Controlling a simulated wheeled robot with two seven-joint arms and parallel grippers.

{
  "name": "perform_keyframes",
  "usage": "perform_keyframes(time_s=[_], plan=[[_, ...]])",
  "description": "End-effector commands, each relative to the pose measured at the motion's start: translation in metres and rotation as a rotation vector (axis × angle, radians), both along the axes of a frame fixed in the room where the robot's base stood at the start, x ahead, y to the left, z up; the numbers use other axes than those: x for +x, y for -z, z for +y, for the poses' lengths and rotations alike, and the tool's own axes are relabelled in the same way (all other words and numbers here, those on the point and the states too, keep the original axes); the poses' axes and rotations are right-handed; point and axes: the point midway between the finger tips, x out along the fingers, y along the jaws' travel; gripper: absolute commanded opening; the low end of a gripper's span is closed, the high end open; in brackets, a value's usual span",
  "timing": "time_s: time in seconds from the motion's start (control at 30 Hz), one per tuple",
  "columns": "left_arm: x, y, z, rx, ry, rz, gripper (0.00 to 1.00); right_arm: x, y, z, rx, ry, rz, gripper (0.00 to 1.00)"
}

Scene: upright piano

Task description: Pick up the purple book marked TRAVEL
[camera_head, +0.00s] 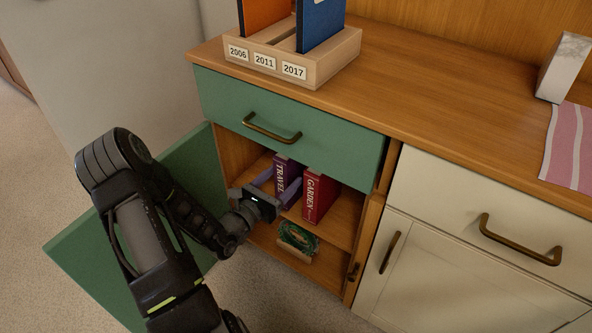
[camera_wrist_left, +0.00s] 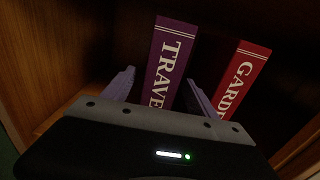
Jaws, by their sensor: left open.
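The purple book marked TRAVEL (camera_head: 287,177) stands upright on the upper shelf inside the open green cabinet, its spine facing out. In the left wrist view the TRAVEL book (camera_wrist_left: 169,62) rises between the two fingers. My left gripper (camera_head: 275,188) reaches into the cabinet opening. In the wrist view its fingers (camera_wrist_left: 160,88) are open, one on each side of the spine, with dark gaps between them and the book. The lower part of the book is hidden behind the gripper body. My right gripper is not in view.
A red book marked GARDEN (camera_head: 318,196) stands just right of the TRAVEL book, close to the right finger. A green object (camera_head: 298,240) lies on the lower shelf. The open green door (camera_head: 205,165) is left, the green drawer (camera_head: 290,122) above. A wooden holder (camera_head: 325,65) stands on top.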

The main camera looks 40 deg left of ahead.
Motion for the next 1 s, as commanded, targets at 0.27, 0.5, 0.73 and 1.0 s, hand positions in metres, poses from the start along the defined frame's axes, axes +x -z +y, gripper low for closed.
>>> perform_keyframes(time_s=[0.27,0.5,0.73,1.0], plan=[[0.014,0.000,0.000,-0.001,0.000,0.000,0.67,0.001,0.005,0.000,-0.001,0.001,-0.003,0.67],[0.019,0.002,0.000,0.000,0.000,0.000,0.67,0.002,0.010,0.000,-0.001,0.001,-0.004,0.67],[0.051,0.004,0.001,0.002,0.001,-0.003,0.67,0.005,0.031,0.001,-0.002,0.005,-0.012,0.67],[0.066,0.000,0.001,-0.001,-0.001,0.001,0.67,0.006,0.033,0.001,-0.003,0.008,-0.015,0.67]])
